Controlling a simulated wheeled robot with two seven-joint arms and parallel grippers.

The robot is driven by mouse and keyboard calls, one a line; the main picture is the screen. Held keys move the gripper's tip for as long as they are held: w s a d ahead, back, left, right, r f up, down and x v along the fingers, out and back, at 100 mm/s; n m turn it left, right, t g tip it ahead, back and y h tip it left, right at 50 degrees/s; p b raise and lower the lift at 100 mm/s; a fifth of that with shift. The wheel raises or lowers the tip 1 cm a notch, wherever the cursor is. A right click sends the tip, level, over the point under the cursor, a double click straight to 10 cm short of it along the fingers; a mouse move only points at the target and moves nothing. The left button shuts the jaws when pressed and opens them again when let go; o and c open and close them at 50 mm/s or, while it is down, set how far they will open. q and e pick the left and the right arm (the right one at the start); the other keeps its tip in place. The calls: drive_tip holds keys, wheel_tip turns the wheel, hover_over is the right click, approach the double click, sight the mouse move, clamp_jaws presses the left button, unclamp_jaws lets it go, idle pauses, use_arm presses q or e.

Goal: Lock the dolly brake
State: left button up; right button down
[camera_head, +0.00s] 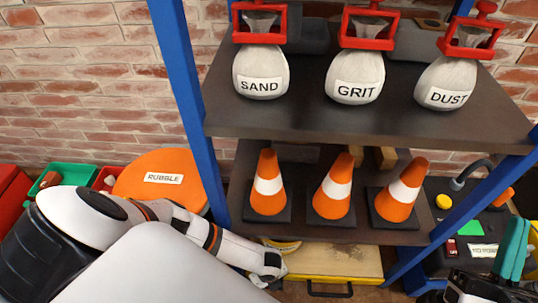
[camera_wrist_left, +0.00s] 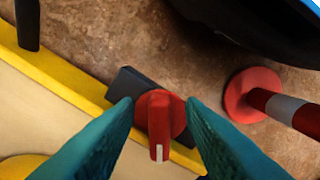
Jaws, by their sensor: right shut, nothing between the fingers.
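The dolly has a pale board and a yellow frame (camera_head: 345,281) with a dark handle, low under the shelf. The left wrist view shows its yellow edge (camera_wrist_left: 72,82) and a red brake knob (camera_wrist_left: 158,112) with a white mark pointing down the picture, on a dark mount. My left gripper (camera_wrist_left: 160,103) is open, its teal fingertips on either side of the knob; I cannot tell whether they touch it. In the head view my left arm reaches down to the dolly's left end, its fingers hidden. My right gripper (camera_head: 514,248) is shut and empty at the far right.
A blue-posted rack carries sacks labelled SAND (camera_head: 260,84), GRIT and DUST above orange cones (camera_head: 268,190). An orange RUBBLE lid (camera_head: 160,192) lies left. A dark box with a yellow button (camera_head: 444,201) stands right. A red-and-white post (camera_wrist_left: 250,93) stands near the knob.

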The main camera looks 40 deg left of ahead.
use_arm(q)
drive_tip(key=shift+f, duration=0.2)
use_arm(e)
drive_tip(key=shift+s+r+t, duration=0.5)
drive_tip(key=shift+s+r, duration=0.05)
drive_tip(key=shift+r, duration=0.05)
use_arm(q)
drive_tip(key=shift+c, duration=0.2)
clamp_jaws()
use_arm(e)
drive_tip(key=shift+w, duration=0.1)
use_arm(q)
drive_tip(key=shift+n, duration=0.8)
drive_tip(key=n+p, duration=0.1)
drive_tip(key=n, duration=0.1)
drive_tip(key=n+p, duration=0.1)
drive_tip(key=n, duration=0.2)
drive_tip(key=w+n+p, duration=0.1)
drive_tip(key=n, duration=0.1)
drive_tip(key=shift+w+n, duration=0.2)
drive_tip(key=shift+n, duration=1.2)
use_arm(e)
drive_tip(key=w+d+f+g+h, duration=0.1)
drive_tip(key=w+f+g+h, duration=0.2)
drive_tip(key=f+g, duration=0.6)
drive_tip(key=shift+f+g, duration=0.3)
drive_tip(key=shift+f, duration=1.35)
drive_tip(key=shift+w+d, duration=0.1)
drive_tip(key=shift+d, duration=0.05)
